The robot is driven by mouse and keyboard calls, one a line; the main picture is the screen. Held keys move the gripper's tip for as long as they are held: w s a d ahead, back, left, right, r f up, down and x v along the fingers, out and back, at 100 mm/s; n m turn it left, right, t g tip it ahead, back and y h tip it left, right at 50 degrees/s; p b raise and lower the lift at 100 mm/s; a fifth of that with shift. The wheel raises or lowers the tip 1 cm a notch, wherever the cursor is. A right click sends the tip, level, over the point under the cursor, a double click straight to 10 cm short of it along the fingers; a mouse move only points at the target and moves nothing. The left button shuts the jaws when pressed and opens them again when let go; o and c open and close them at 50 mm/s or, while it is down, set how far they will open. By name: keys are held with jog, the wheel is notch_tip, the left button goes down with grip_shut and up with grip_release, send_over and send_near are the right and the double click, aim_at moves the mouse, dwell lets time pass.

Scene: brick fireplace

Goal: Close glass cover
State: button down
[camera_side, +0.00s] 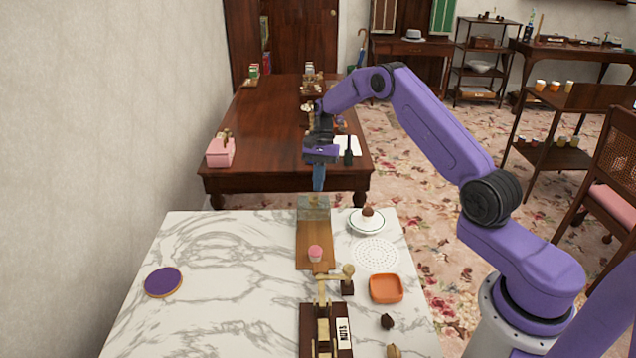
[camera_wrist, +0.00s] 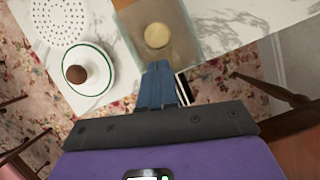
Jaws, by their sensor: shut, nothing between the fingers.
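The clear glass cover (camera_side: 313,209) stands at the far end of a wooden board (camera_side: 309,235) on the marble table. In the wrist view the glass cover (camera_wrist: 181,45) shows at the top, with a round tan knob (camera_wrist: 157,35) on it. A pink cupcake-like item (camera_side: 316,254) sits on the near part of the board, outside the glass. My gripper (camera_side: 319,188) points down just above the far edge of the cover. Its blue fingers (camera_wrist: 157,70) are together and empty. I cannot tell whether they touch the glass.
A white dish with a brown knob (camera_side: 367,214) and a perforated white mat (camera_side: 377,254) lie right of the board. A purple disc (camera_side: 163,282) lies left. A wooden table (camera_side: 270,125) stands behind.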

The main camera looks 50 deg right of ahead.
jog(key=shift+s+a, duration=0.2)
jog(key=shift+a, duration=0.2)
jog(key=shift+s+a, duration=0.15)
jog(key=s+a, duration=0.8)
jog(key=shift+s, duration=0.15)
jog(key=shift+a, duration=0.1)
dwell(0.3)
